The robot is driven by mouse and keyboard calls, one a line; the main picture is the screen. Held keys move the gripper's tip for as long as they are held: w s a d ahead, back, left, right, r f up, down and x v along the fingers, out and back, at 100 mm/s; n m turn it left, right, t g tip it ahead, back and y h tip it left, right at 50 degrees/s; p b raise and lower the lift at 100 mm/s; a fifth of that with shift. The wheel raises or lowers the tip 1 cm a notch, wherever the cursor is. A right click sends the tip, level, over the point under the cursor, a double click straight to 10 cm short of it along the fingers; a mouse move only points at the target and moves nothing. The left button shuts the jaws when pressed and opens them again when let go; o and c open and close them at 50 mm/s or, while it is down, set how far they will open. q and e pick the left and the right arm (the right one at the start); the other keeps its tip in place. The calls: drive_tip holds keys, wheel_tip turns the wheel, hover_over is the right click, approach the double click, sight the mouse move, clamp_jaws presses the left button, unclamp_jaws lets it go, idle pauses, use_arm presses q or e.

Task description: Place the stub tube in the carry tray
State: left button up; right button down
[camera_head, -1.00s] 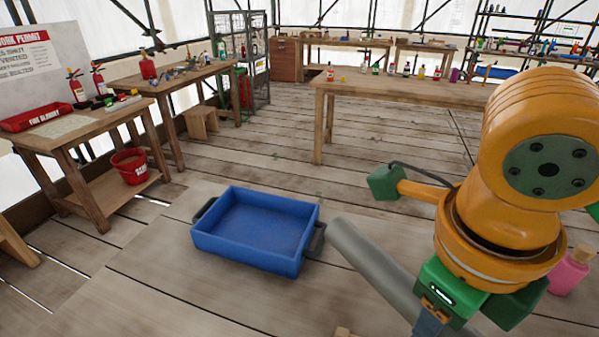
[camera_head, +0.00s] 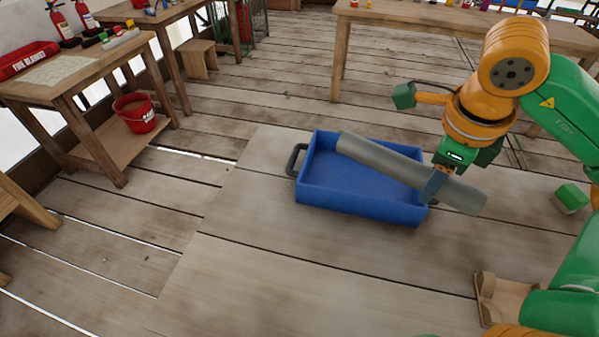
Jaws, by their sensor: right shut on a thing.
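The blue carry tray (camera_head: 345,203) stands on the wooden platform in the head view, with a dark handle at its left end. The grey stub tube (camera_head: 380,158) slants across the tray's far and right part. Its left end is over the tray's inside, and its right end sticks out past the right wall. My right gripper (camera_head: 435,186) is shut on the tube toward its right end, near the tray's right wall. I cannot tell whether the tube touches the tray. The tube and gripper hide much of the tray's right end. My left gripper is not in view.
A wooden cradle (camera_head: 502,299) sits at the lower right beside my arm. A workbench with a red bucket (camera_head: 136,113) on its lower shelf stands at the left. A long table (camera_head: 450,22) stands behind. The platform in front of the tray is clear.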

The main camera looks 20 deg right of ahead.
drive_tip(key=shift+d+f, duration=0.1)
drive_tip(key=shift+d, duration=0.15)
drive_tip(key=w+f, duration=0.3)
drive_tip(key=w, duration=0.1)
drive_tip(key=w+d+f+b, duration=0.1)
drive_tip(key=w+f, duration=0.2)
drive_tip(key=w, duration=0.2)
drive_tip(key=w+f, duration=0.4)
drive_tip(key=shift+w+d+b, duration=0.25)
drive_tip(key=shift+b, duration=0.15)
drive_tip(key=x, duration=0.2)
drive_tip(key=shift+s+a+f, duration=0.2)
drive_tip(key=shift+f, duration=0.2)
drive_tip(key=shift+f+b, duration=0.45)
drive_tip(key=shift+f, duration=0.25)
drive_tip(key=shift+c, duration=1.5)
unclamp_jaws()
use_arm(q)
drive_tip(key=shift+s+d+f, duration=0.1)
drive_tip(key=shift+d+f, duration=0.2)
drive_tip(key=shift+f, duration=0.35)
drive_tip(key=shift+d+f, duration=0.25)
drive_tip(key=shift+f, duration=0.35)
use_arm(e)
drive_tip(key=shift+r, duration=0.1)
